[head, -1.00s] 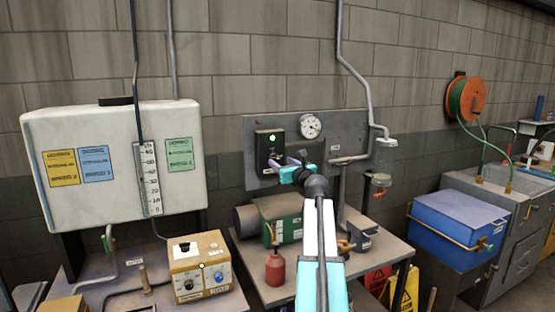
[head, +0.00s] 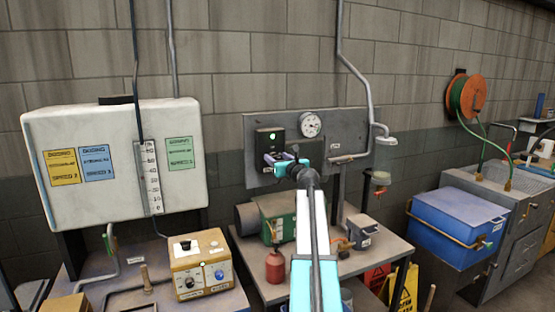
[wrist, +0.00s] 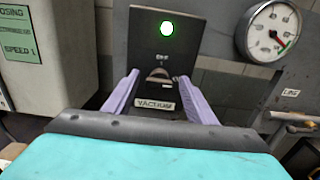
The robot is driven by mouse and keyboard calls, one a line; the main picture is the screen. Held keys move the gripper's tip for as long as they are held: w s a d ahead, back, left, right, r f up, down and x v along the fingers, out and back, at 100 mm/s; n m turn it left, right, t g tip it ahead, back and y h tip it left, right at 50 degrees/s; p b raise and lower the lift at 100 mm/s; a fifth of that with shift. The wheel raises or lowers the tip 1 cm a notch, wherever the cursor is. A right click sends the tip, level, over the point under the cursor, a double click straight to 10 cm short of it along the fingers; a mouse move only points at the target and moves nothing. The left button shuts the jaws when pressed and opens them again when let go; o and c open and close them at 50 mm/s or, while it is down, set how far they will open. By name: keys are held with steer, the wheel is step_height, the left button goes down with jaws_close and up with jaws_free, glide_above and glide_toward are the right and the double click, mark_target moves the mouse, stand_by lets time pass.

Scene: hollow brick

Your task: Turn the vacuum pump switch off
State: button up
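The vacuum switch box (wrist: 185,50) is a black panel on the wall board, with a lit green lamp (wrist: 167,28) near its top. Its small switch lever (wrist: 159,77) sits in a half-round plate above a label reading VACUUM (wrist: 155,104). In the head view the box (head: 264,141) is partly covered by my gripper (head: 273,158). In the wrist view my gripper (wrist: 161,78) is open and empty. Its two purple fingers stand apart, one on each side of the lever and label. Contact with the box cannot be told.
A round gauge (head: 311,124) is right of the box. Below are a green pump (head: 280,212) and a red bottle (head: 276,267) on a table. A white tank (head: 110,200) stands left; a pipe with a glass jar (head: 383,157) is right.

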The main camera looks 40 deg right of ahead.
steer(key=c, duration=0.9)
steer(key=shift+n+b, duration=0.3)
steer(key=n+b, duration=0.2)
steer(key=n, duration=0.1)
steer(key=shift+a+f+b, duration=0.1)
steer(key=shift+f+b, duration=0.05)
steer(key=shift+b, duration=0.15)
steer(key=n+b, duration=0.4)
steer(key=n, duration=0.1)
steer(key=shift+w+f+n+b, duration=0.1)
steer(key=shift+n+b, duration=0.2)
steer(key=shift+n, duration=0.1)
steer(key=shift+a+n+b, duration=0.15)
steer(key=shift+n+b, duration=3.7)
steer(key=shift+n, duration=0.45)
